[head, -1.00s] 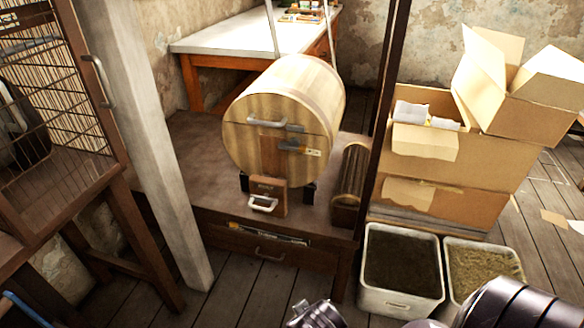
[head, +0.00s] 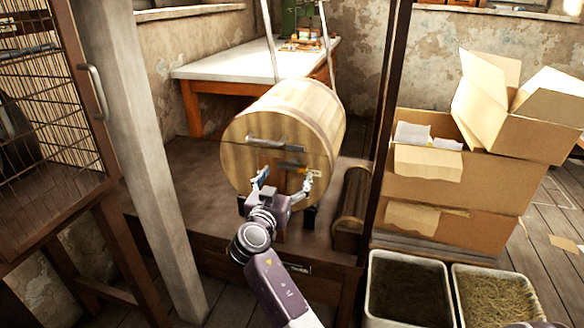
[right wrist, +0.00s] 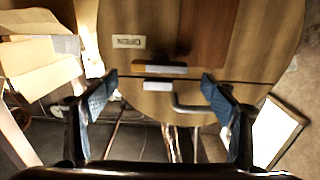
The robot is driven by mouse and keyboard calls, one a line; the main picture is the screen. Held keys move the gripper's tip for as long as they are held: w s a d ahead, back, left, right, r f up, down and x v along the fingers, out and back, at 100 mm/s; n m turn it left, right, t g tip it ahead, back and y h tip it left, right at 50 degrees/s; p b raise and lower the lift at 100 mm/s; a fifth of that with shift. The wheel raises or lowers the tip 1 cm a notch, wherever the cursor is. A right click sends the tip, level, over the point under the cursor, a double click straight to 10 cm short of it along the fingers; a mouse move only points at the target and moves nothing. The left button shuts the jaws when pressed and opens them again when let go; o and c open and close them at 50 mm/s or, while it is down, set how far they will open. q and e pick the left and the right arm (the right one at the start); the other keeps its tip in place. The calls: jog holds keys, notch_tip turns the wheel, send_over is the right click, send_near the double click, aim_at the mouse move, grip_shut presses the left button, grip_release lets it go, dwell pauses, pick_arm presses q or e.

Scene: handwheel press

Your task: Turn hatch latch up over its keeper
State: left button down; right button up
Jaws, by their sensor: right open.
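The round wooden hatch front of a barrel (head: 240,160) faces me on a low brown cabinet. A curved grey handle (head: 267,143) sits above its seam; it also shows in the upside-down right wrist view (right wrist: 190,107). The hatch latch (right wrist: 160,68), a grey bar with an orange end, lies level along the seam, beside the "OPEN" label (right wrist: 128,41). A small pale block (right wrist: 158,87), perhaps the keeper, is across the seam from it. My right gripper (head: 285,178) is open before the hatch, its fingers on both sides of the latch, apparently apart from it. My left gripper is out of view.
A wooden post (head: 155,150) and mesh cage (head: 45,110) stand at left. A dark upright (head: 383,120) rises right of the barrel. Cardboard boxes (head: 445,180) and two filled bins (head: 405,262) stand at right. A white-topped table (head: 250,62) is behind.

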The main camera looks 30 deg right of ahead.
aim_at(291, 168)
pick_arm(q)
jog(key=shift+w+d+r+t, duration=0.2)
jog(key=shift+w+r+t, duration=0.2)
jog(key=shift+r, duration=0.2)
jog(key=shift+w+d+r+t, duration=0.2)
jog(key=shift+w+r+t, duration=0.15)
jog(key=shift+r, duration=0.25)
pick_arm(e)
jog(key=shift+x, duration=2.8)
jog(key=c, duration=1.2)
